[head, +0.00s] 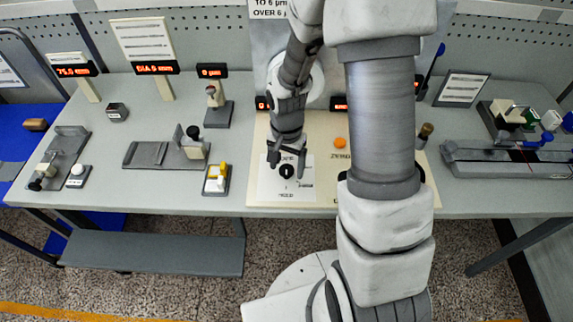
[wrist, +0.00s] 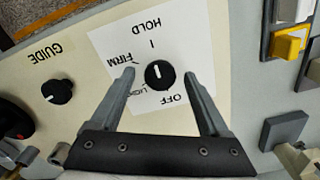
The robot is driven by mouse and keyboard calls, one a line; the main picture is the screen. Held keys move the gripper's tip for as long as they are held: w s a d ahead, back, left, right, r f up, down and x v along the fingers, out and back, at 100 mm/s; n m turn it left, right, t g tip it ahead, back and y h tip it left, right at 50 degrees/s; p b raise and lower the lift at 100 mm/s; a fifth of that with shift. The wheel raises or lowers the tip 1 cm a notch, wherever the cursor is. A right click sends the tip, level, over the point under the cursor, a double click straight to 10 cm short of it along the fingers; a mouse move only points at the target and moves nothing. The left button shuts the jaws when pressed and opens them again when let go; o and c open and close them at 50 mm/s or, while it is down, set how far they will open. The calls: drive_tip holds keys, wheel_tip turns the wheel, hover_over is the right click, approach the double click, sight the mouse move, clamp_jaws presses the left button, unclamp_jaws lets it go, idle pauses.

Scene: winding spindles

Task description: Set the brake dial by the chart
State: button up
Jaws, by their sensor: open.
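The brake dial (wrist: 159,75) is a round black knob on a white plate (wrist: 195,45) lettered OFF, LIGHT, FIRM and HOLD, upside down in the wrist view. Its white mark points up in that view, roughly toward the tick by HOLD. In the head view the dial (head: 287,171) sits low on the cream panel. My gripper (wrist: 158,72) is open, with one finger on each side of the dial and apart from it. In the head view my gripper (head: 287,165) is over the dial. A chart (head: 268,9) reading "TO 6 µm" and "OVER 6" is partly cut off and hidden by my arm.
A black GUIDE knob (wrist: 57,91) sits left of the plate in the wrist view. A yellow-and-white switch (head: 216,179) stands left of the panel. Readouts show 75.0 mm (head: 74,70), DIA 5 mm (head: 155,68) and 0 µm (head: 211,71). An orange button (head: 340,143) is on the panel.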

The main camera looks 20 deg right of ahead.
clamp_jaws()
idle(0.4)
drive_tip(key=shift+n, duration=0.4)
drive_tip(key=n, duration=0.5)
drive_tip(key=shift+n+b, duration=0.3)
drive_tip(key=n, duration=0.5)
drive_tip(key=shift+n, duration=0.4)
unclamp_jaws()
